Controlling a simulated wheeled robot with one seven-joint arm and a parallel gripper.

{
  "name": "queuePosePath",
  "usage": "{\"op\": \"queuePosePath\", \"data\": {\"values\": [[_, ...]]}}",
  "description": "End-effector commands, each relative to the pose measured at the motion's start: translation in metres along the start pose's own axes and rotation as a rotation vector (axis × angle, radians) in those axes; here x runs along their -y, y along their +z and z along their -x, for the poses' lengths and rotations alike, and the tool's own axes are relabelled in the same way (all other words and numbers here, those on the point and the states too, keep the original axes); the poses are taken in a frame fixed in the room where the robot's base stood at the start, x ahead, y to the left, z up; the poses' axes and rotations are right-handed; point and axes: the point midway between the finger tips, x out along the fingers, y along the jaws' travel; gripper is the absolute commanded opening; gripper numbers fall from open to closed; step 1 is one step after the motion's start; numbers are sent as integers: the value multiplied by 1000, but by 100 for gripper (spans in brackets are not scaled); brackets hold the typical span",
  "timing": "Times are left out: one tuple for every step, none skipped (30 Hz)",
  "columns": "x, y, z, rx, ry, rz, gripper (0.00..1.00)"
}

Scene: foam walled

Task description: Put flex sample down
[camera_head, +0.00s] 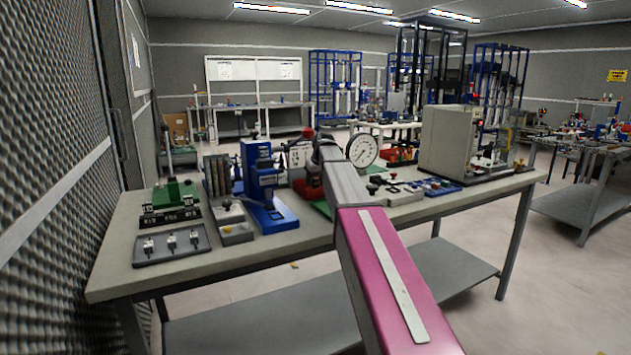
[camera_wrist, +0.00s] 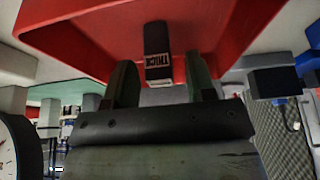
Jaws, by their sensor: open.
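A small black block (camera_wrist: 157,45) with a pale label, its lettering appearing inverted and possibly reading "THICK", is likely the flex sample. It is against a red surface (camera_wrist: 85,35) in the wrist view. My gripper (camera_wrist: 159,64) is open, with one finger on each side of the block and visible gaps to both. Whether the block's hidden end touches anything cannot be told. In the head view my pink and grey arm reaches over the bench (camera_head: 120,262) towards a red-based device (camera_head: 304,186). The gripper's tips and the block are hidden there.
A round dial gauge (camera_head: 363,150) stands right of my arm. A blue press (camera_head: 262,185) stands to the left, beside a grey tray with small fixtures (camera_head: 172,245). A large beige box machine (camera_head: 447,140) fills the bench's right part. The bench's front edge strip is mostly clear.

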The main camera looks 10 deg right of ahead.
Motion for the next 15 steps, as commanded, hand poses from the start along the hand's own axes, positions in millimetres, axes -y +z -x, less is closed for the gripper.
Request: {"op": "queuePosePath", "data": {"values": [[0,-1,2,0,0,0,50],[0,0,5,-1,0,0,50],[0,0,9,-1,0,0,50],[0,0,12,-1,0,0,50],[0,0,16,-1,1,0,50],[0,0,23,-2,1,0,50],[0,0,28,-2,1,0,50],[0,0,35,-2,1,0,50],[0,0,43,-2,1,0,50],[0,0,49,-2,1,0,50],[0,0,55,-3,1,0,50],[0,0,63,-2,1,0,50],[0,0,69,-2,1,0,50],[0,0,75,-2,1,0,50],[0,0,82,-2,1,0,50]]}}
